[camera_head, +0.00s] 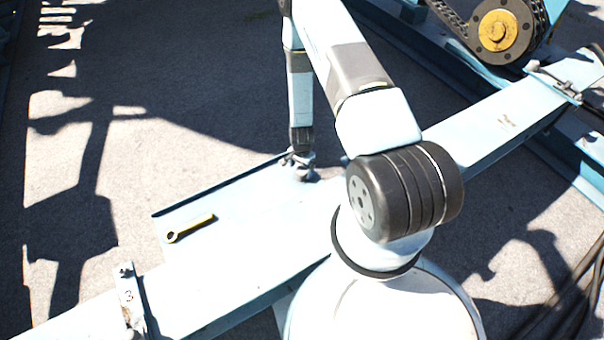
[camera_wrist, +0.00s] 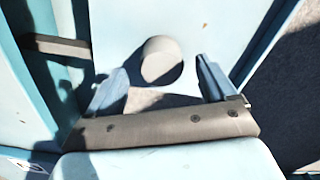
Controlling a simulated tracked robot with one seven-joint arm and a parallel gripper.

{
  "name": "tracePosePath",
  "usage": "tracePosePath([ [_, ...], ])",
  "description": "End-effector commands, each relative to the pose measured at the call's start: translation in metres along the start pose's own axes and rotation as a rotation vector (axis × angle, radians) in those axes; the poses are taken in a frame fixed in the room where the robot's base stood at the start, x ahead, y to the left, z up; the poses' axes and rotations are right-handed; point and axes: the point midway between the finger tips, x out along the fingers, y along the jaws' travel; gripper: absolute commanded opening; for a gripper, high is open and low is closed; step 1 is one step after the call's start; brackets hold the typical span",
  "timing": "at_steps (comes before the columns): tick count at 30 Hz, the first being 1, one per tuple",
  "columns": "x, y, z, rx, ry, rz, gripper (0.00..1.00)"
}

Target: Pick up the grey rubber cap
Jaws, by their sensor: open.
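The grey rubber cap (camera_wrist: 161,58) is a round, pale grey piece in the wrist view. It stands on the light blue plate (camera_wrist: 205,22) and casts a dark shadow to its lower right. My gripper (camera_wrist: 161,68) is open, with one finger to the left of the cap and one to its right. A gap shows on both sides, so the fingers do not appear to touch it. In the head view my gripper (camera_head: 302,160) is low over the far right corner of the plate (camera_head: 262,215). The cap is hard to tell apart from the fingers there.
A yellow and dark wrench (camera_head: 190,228) lies on the left part of the plate. A long light blue beam (camera_head: 510,115) runs diagonally beside the plate. A chain wheel with a yellow hub (camera_head: 497,30) is at the top right. Dark cables (camera_head: 570,290) lie at the lower right.

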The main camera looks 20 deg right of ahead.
Motion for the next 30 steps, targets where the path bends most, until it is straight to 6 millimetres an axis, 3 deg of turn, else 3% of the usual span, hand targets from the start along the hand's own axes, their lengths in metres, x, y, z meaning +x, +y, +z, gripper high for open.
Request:
tracePosePath([
  [9, 0.035, -0.001, -0.001, -0.002, -0.001, 0.001, 0.85],
  [18, 0.037, -0.001, -0.001, -0.001, 0.000, 0.001, 0.85],
  [30, 0.037, -0.001, -0.001, -0.001, 0.000, 0.000, 0.47],
])
